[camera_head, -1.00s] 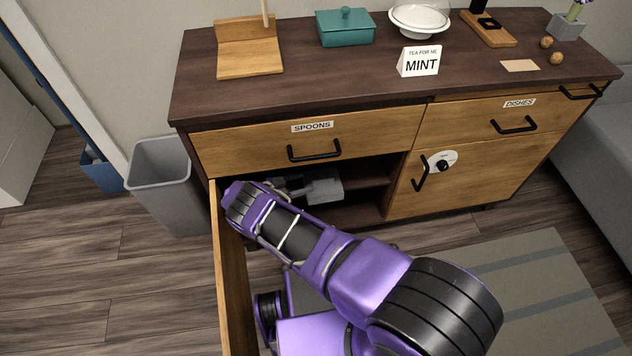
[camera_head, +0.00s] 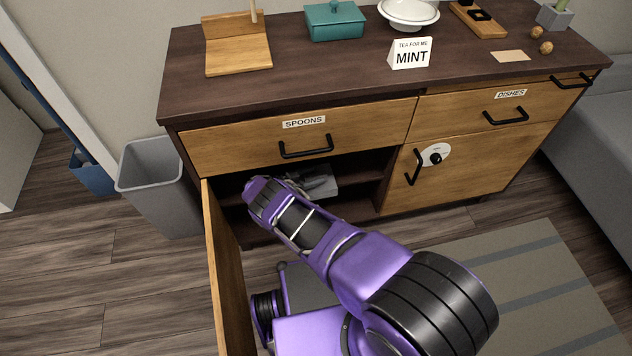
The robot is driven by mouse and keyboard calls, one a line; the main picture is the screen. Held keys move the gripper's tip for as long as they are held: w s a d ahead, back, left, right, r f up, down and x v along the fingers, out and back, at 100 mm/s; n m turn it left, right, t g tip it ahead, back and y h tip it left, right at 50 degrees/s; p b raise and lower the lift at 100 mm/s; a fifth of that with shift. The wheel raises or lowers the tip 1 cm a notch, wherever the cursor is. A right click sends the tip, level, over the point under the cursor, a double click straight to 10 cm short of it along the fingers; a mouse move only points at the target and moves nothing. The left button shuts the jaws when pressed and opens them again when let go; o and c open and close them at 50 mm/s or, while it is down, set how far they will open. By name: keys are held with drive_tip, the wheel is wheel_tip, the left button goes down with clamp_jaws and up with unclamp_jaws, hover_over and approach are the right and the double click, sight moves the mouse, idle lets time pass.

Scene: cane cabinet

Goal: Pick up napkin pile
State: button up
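My arm reaches into the open lower left compartment of the cabinet (camera_head: 370,205), under the drawer labelled SPOONS. My gripper (camera_head: 316,182) is inside, mostly behind my purple wrist, and its fingers cannot be made out. A pale grey blocky shape shows at the gripper, by the inner shelf. I cannot tell whether it is the napkin pile or part of my gripper. No napkin pile can be clearly picked out elsewhere. Whether the gripper is open or shut is not visible.
The open cabinet door (camera_head: 222,265) stands left of my arm. The SPOONS drawer (camera_head: 240,145) is shut above it. A grey bin (camera_head: 158,185) is at the left. The countertop holds a teal box (camera_head: 335,22), a white bowl (camera_head: 408,12) and a MINT sign (camera_head: 410,55).

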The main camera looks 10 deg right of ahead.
clamp_jaws()
drive_tip(key=shift+s+f, duration=0.1)
idle(1.1)
